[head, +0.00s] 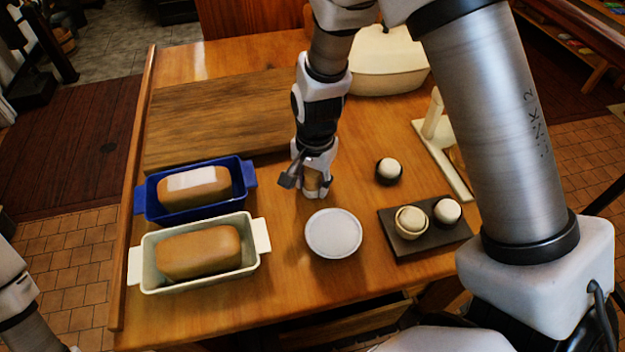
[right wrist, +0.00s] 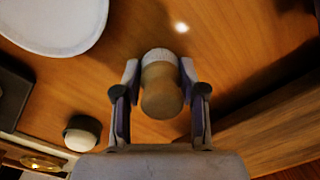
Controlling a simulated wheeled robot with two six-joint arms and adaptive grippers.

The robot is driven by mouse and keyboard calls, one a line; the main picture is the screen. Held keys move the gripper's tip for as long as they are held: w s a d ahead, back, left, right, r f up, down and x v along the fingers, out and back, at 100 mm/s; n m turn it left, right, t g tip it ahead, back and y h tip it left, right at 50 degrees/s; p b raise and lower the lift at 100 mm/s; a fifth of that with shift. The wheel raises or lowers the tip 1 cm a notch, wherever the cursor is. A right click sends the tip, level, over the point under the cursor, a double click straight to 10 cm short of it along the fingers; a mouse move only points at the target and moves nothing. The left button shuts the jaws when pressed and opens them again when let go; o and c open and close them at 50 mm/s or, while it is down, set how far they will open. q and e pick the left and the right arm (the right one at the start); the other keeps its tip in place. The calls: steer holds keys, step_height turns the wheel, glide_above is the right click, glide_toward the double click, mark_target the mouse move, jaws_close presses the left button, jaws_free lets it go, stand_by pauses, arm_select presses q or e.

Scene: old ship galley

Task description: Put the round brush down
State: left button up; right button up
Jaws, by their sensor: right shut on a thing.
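The round brush (right wrist: 162,92) is between the fingers of my right gripper (right wrist: 160,100) in the right wrist view. It has a tan wooden handle and a pale end that points away from the camera, toward the table. My right gripper is shut on it. In the head view the right gripper (head: 313,186) points down over the wooden table (head: 290,270), and a bit of the brush's tan handle (head: 312,181) shows between the fingers. I cannot tell whether the brush touches the table. Part of my left arm shows at the lower left edge; its gripper is out of view.
A white round dish (head: 333,233) is just in front of the gripper. A blue loaf pan (head: 148,206) and a cream loaf pan (head: 147,272) stand left. Right are a dark-based white ball (head: 389,170) and a dark tray (head: 425,246). A wide board (head: 215,115) lies behind.

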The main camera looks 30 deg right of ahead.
mark_target(314, 173)
steer(key=shift+a+f, duration=0.1)
steer(key=o, duration=1.1)
step_height(314, 173, up, 12)
steer(key=shift+s+r+p, duration=0.15)
steer(key=shift+p, duration=0.25)
